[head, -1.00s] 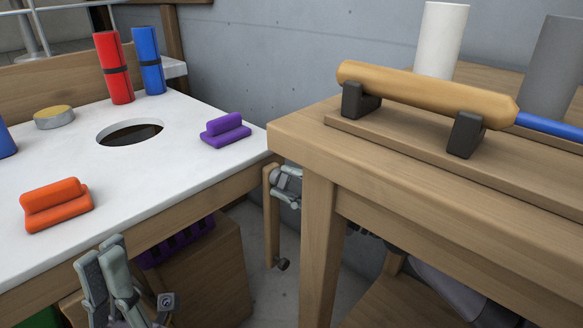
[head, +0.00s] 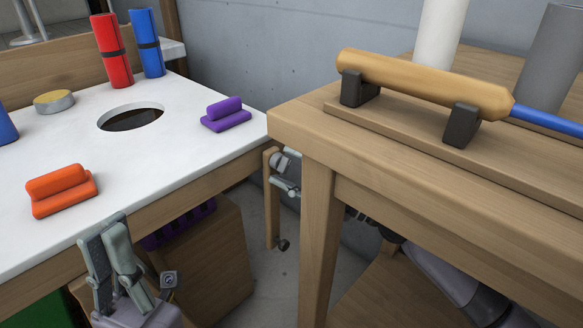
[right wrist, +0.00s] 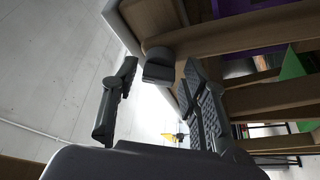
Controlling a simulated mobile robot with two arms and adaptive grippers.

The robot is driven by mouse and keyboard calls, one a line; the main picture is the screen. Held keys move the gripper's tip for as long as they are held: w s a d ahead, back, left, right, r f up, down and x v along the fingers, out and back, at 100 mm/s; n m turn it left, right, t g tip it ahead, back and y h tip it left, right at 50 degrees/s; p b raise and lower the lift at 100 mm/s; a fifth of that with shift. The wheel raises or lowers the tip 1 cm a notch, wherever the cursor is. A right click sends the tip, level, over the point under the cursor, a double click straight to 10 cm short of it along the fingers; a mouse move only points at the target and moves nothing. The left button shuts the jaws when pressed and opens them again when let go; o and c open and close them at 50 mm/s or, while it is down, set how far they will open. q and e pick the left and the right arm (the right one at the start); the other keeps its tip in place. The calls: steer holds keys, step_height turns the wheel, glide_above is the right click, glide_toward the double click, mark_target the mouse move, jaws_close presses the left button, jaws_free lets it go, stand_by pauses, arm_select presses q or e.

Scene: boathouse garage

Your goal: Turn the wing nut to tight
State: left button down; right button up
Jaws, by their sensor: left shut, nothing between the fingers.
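I cannot pick out a wing nut for certain. A small dark knob (head: 282,244) shows low beside the leg of the white-topped table. In the right wrist view a dark rounded piece (right wrist: 160,66) lies between the fingertips, near a wooden edge; I cannot tell what it is or whether it is touched. My right gripper (head: 286,172) is in the gap between the two tables, partly hidden by the right bench; its fingers stand apart in the right wrist view (right wrist: 158,78). My left gripper (head: 105,229) is shut and empty at the white table's front edge.
The white table (head: 180,165) bears an orange block (head: 62,192), a purple block (head: 226,115), a red roll (head: 112,52), a blue roll (head: 147,45), a tin (head: 54,103) and a round hole (head: 131,118). A wooden-handled tool (head: 420,82) rests on the bench (head: 440,180).

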steer(key=shift+o, duration=0.3)
steer(key=v, duration=1.2)
steer(key=shift+r, duration=0.1)
steer(key=shift+c, duration=0.4)
